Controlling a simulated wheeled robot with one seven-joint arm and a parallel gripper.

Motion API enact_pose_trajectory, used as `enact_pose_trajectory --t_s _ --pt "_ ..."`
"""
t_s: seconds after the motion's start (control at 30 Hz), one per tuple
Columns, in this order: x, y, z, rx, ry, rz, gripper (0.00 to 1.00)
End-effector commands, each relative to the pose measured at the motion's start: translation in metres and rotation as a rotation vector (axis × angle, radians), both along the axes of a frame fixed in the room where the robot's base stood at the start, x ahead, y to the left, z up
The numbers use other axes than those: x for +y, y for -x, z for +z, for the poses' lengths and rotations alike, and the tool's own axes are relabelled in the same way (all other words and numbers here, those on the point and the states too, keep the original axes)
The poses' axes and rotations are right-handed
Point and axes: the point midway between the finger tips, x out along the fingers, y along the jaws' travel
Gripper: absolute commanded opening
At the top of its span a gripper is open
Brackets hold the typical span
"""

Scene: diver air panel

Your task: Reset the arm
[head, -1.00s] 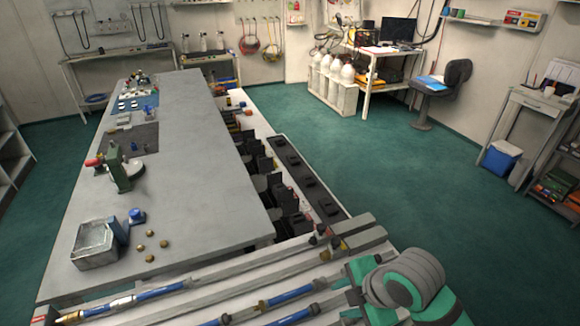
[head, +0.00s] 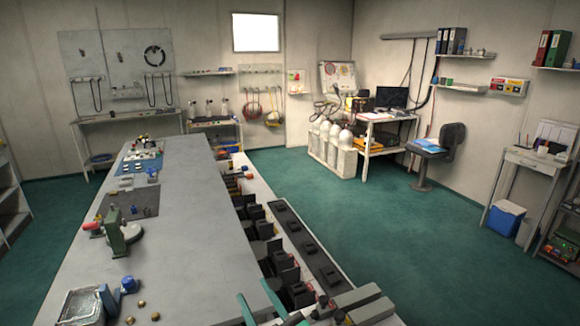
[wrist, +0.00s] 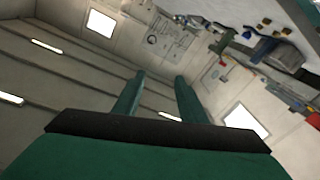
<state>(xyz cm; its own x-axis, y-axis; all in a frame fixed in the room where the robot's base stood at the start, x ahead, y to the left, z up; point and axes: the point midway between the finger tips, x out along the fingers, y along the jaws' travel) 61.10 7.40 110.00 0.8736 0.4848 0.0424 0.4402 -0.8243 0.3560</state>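My gripper (wrist: 160,76) shows in the wrist view as two green fingers standing apart with nothing between them. In the head view, the tips of my gripper (head: 253,290) show at the bottom edge, in front of the near right part of the long grey bench (head: 190,240). The wrist view is tilted and takes in walls, ceiling lights and part of a bench with tools at the upper right.
The bench holds a metal tray (head: 83,306), a green tool (head: 118,232) and small brass pieces. Black blocks line its right side. White cylinders (head: 332,138), a chair (head: 435,150) and a blue cooler box (head: 505,218) stand farther off. The green floor (head: 370,230) is open.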

Motion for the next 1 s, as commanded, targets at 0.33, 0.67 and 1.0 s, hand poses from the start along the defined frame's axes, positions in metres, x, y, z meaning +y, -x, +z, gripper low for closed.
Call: enact_pose_trajectory --t_s 0.33,0.67,1.0 --pt "-0.001 0.029 -0.055 0.086 -0.358 -0.202 0.38" --pt "-0.011 0.097 -0.137 0.201 -0.533 -0.400 0.38" --pt "-0.027 0.203 -0.209 0.301 -0.537 -0.553 0.38"
